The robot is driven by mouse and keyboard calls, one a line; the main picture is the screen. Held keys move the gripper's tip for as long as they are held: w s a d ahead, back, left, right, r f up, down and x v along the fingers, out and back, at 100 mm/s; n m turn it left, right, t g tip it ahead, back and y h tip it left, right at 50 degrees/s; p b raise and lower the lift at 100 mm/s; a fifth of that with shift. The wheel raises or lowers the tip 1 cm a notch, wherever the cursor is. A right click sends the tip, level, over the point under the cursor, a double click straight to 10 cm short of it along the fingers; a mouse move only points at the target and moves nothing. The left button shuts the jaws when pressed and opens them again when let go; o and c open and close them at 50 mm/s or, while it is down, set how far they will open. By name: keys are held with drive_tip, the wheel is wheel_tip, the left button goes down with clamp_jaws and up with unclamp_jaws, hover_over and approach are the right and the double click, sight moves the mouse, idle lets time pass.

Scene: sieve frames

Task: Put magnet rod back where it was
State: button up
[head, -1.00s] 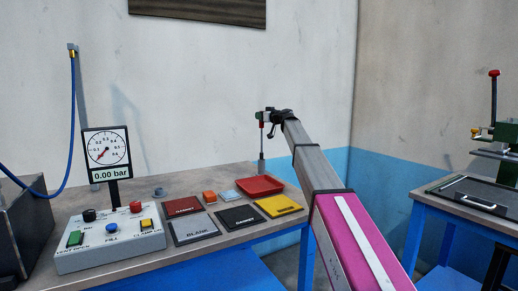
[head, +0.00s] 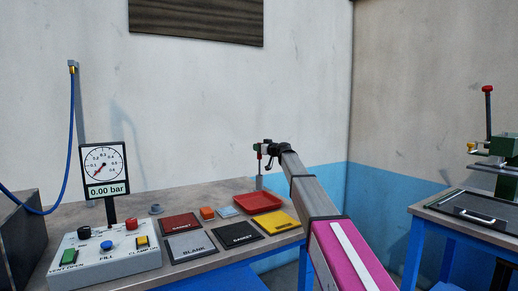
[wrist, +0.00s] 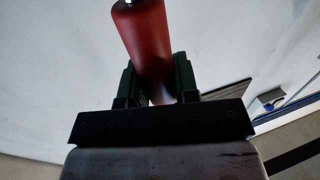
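My gripper (head: 265,147) is high at the back of the bench and is shut around the handle. In the wrist view the red handle (wrist: 148,45) stands between the green fingers of my gripper (wrist: 158,80). The rod looks about upright in the head view. A small grey upright part (head: 259,183) shows at the shaft's lower end. I cannot tell whether it is a holder or the rod's own tip.
On the bench lie a yellow plate (head: 276,222), a black plate (head: 237,234), a grey blank plate (head: 190,246) and a dark red plate (head: 179,224). A control box (head: 106,256) with a gauge (head: 104,165) stands left. Another bench (head: 465,220) is at right.

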drive_tip(key=o, duration=0.4)
drive_tip(key=shift+c, duration=0.2)
drive_tip(key=v, duration=1.2)
drive_tip(key=shift+r, duration=0.15)
